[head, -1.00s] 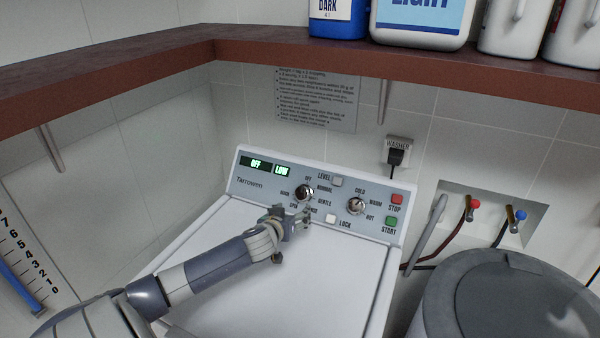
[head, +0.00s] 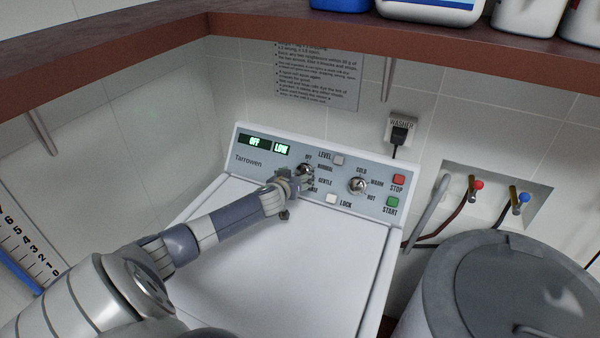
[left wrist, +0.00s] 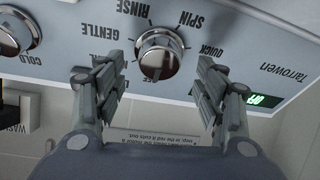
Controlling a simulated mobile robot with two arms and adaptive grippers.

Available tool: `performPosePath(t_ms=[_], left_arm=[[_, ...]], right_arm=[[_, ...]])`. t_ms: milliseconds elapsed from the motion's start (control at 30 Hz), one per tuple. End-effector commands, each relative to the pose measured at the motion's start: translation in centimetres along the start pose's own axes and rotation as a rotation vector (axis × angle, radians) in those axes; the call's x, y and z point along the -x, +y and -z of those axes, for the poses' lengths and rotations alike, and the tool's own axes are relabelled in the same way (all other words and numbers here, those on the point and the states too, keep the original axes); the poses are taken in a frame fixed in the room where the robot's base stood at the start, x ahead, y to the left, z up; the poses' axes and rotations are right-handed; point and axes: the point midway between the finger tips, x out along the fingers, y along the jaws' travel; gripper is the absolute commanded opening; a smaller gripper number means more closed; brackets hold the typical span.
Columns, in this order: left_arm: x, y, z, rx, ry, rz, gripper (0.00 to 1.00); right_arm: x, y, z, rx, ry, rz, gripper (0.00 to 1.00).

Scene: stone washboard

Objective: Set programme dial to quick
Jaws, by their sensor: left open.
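The programme dial (head: 306,169) is a round chrome knob on the washer's grey panel, partly hidden by my left gripper (head: 298,183) in the head view. The left display reads OFF. In the left wrist view the picture is upside down, and the dial (left wrist: 160,54) shows between and just beyond my open fingertips (left wrist: 161,72), one on each side with gaps. The QUICK label (left wrist: 211,54) is by the right finger, with SPIN, RINSE and GENTLE around the dial. My right gripper is out of view.
A temperature dial (head: 358,186) sits right of the programme dial. Red STOP (head: 399,180) and green START (head: 392,202) buttons are farther right, with a white LOCK button (head: 332,198) below. A brown shelf (head: 330,35) overhangs the washer. A grey lidded bin (head: 500,280) stands at right.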

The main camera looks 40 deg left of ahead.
Motion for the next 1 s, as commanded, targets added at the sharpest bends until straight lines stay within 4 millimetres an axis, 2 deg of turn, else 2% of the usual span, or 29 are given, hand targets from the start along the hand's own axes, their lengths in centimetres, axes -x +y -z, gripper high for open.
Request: performPosePath(t_ms=[300, 767, 933, 967, 1000], left_arm=[[-2.7, 0.0, 0.0, 0.002, 0.0, 0.001, 0.64], [-3.3, 0.1, 0.0, -0.001, -0.001, -0.001, 0.64], [-3.2, 0.1, 0.0, 0.0, -0.001, 0.0, 0.26], [-3.2, 0.0, 0.0, 0.0, -0.001, 0.0, 0.2], [-3.2, 0.0, 0.0, 0.0, -0.001, 0.0, 0.2]], right_arm=[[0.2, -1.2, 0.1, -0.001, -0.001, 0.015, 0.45], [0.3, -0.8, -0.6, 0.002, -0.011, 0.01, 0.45], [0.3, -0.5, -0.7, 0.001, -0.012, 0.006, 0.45], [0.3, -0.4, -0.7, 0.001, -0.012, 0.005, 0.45], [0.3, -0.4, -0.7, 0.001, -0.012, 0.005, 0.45]])
